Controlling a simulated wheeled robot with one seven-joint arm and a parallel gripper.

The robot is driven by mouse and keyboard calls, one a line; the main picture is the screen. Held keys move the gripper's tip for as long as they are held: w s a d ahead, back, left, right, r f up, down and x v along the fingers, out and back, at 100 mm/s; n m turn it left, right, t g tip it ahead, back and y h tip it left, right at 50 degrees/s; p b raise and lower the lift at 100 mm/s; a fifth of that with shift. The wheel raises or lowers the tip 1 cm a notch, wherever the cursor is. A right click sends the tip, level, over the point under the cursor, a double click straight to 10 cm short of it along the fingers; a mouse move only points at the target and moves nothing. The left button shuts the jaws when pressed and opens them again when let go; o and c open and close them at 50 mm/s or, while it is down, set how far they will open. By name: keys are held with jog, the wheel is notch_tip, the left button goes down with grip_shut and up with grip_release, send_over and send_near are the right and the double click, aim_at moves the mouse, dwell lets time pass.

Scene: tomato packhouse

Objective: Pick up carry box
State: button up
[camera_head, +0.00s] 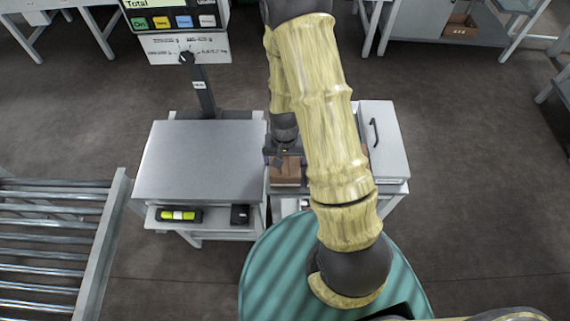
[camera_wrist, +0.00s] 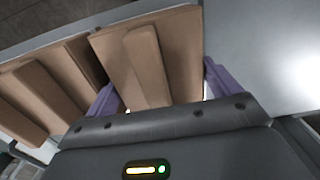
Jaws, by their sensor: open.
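A brown cardboard carry box (camera_head: 286,172) sits between the steel-topped scale table and a white lidded unit in the head view, partly hidden by my arm. In the wrist view the box (camera_wrist: 182,58) lies between the two purple fingers of my gripper (camera_wrist: 158,88), one finger at each side. The fingers are open. Whether they touch the box cannot be told. In the head view my gripper (camera_head: 284,152) is small and dark at the box's back edge. More brown cardboard boxes (camera_wrist: 62,78) stand just left of it in the wrist view.
The scale table (camera_head: 200,160) stands close on the left, with a display (camera_head: 175,20) on a post behind it. The white unit (camera_head: 384,145) with a dark handle is close on the right. A roller conveyor (camera_head: 50,245) is at lower left. Open floor lies to the right.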

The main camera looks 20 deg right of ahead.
jog(key=shift+s+r, duration=0.35)
jog(key=shift+w+f, duration=0.1)
jog(key=shift+w, duration=0.1)
jog(key=c, duration=0.7)
jog(key=shift+r, duration=0.2)
notch_tip(320, 180, up, 10)
jog(key=shift+f+p, duration=0.1)
jog(key=shift+p, duration=0.4)
